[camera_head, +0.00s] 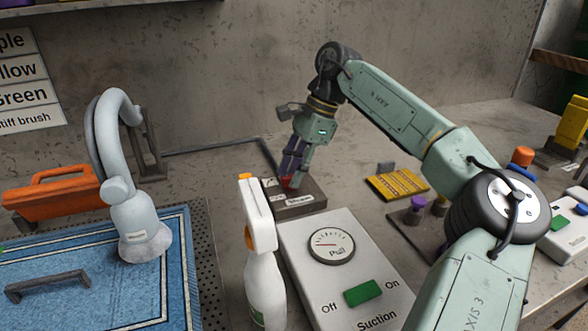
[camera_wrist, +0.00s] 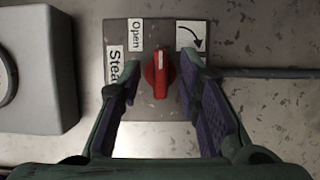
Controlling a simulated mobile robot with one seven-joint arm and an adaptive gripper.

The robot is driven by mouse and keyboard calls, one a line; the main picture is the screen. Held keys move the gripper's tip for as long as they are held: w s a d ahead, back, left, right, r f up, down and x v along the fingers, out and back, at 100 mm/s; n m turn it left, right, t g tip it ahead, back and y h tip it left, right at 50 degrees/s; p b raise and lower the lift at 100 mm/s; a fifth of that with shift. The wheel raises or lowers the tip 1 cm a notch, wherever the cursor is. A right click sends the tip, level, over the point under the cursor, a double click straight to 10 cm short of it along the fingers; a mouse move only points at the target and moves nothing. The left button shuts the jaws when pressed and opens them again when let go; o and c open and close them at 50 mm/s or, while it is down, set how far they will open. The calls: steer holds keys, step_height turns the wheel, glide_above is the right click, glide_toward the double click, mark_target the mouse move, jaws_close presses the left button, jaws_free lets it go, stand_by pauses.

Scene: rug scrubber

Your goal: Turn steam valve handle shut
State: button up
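The steam valve is a grey box (camera_head: 306,202) at the back middle of the bench, with labels on top. Its red handle (camera_wrist: 159,74) sits between my gripper's fingers in the wrist view. The handle's ridge runs up and down in that picture, beside the label "Open". A label with a curved arrow (camera_wrist: 191,35) lies to its right. My gripper (camera_wrist: 161,75) points down over the box, fingers apart on both sides of the handle, with a gap on each side. In the head view the handle (camera_head: 289,182) is partly hidden by my gripper.
A suction box (camera_head: 330,285) with a gauge and green switch stands in front of the valve. A white spray bottle (camera_head: 262,270) stands left of it. A grey hose head (camera_head: 140,225) rests on the blue rug (camera_head: 90,290). A yellow block (camera_head: 398,184) lies to the right.

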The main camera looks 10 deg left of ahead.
steer(key=shift+c, duration=0.4)
jaws_close()
steer(key=shift+m, duration=0.3)
steer(key=m+b, duration=0.1)
steer(key=m+t+b, duration=0.1)
steer(key=m, duration=0.1)
steer(key=shift+s+f+m+t+y, duration=0.1)
steer(key=shift+f+m+t+y, duration=0.05)
steer(key=shift+m+t+y, duration=0.15)
steer(key=m+t+b, duration=0.1)
steer(key=m+b, duration=0.1)
steer(key=m, duration=0.2)
steer(key=shift+s+m+t, duration=0.1)
steer(key=shift+m+t, duration=0.2)
steer(key=shift+t, duration=0.1)
steer(key=m+b, duration=0.1)
steer(key=m, duration=0.1)
steer(key=m+t+b, duration=0.1)
steer(key=m+b, duration=0.1)
steer(key=shift+s+f+t, duration=0.1)
steer(key=shift+t, duration=0.2)
steer(key=m+h+b, duration=0.1)
steer(key=m, duration=0.1)
steer(key=m+t+b, duration=0.1)
steer(key=m, duration=0.2)
steer(key=shift+s+h+b, duration=0.1)
steer(key=shift+h+b, duration=0.2)
steer(key=shift+h, duration=0.1)
